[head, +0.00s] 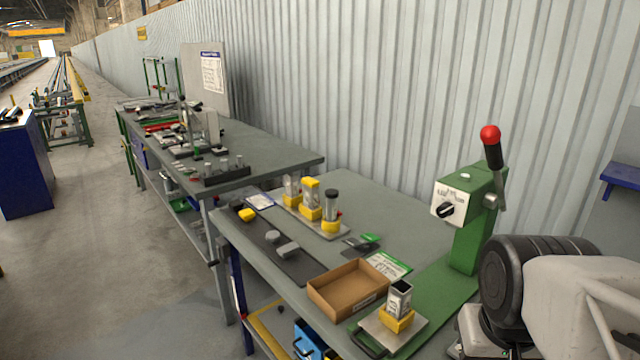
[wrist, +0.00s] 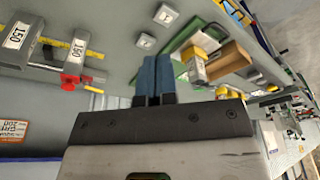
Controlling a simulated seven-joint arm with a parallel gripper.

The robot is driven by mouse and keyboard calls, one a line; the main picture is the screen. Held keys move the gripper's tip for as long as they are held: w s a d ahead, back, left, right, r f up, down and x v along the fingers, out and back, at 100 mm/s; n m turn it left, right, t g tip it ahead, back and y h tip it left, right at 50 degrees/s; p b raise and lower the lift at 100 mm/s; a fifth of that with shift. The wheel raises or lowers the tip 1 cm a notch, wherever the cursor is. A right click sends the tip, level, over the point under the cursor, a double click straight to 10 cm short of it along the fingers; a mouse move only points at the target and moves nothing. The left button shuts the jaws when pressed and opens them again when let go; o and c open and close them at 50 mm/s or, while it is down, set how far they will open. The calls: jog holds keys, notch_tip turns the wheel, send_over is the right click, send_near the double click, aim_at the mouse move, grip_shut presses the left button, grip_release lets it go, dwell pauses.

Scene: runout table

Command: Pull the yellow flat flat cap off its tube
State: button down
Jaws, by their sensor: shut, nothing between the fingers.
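In the head view, a yellow cap (head: 311,183) sits on top of the middle tube in a row of upright tubes in yellow holders. Another yellow piece (head: 246,214) lies at the left end of the dark mat; its exact shape is too small to tell. A square metal tube (head: 398,297) stands in a yellow holder on a plate at the front. In the wrist view, my gripper (wrist: 154,78) has its two blue fingers together and empty, apart from everything. The gripper is out of the head view.
A cardboard box (head: 348,290) sits between the mat and the front plate. Grey caps (head: 287,249) lie on the dark mat. A green lever press (head: 470,225) stands at the right. Some grey tabletop (head: 385,205) behind the tubes and box is clear.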

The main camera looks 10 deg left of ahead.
jog(key=c, duration=1.4)
grip_release()
jog(key=shift+c, duration=0.2)
jog(key=shift+o, duration=1.3)
jog(key=shift+w+r, duration=0.2)
jog(key=shift+w, duration=0.1)
jog(key=o, duration=0.6)
jog(key=w, duration=0.1)
jog(key=w+r+m, duration=0.1)
jog(key=w, duration=0.1)
jog(key=shift+w+a+r, duration=0.1)
jog(key=shift+a+r, duration=0.2)
jog(key=shift+r, duration=0.1)
jog(key=w+a+r+m, duration=0.2)
jog(key=w+r+m, duration=0.1)
jog(key=w, duration=0.5)
jog(key=w+a+r+m, duration=0.1)
jog(key=w+r+m, duration=0.2)
jog(key=w, duration=0.4)
jog(key=m+y, duration=0.3)
jog(key=m, duration=1.7)
send_over(315, 183)
notch_tip(315, 183, down, 11)
jog(key=shift+w+t, duration=0.2)
jog(key=shift+t, duration=0.1)
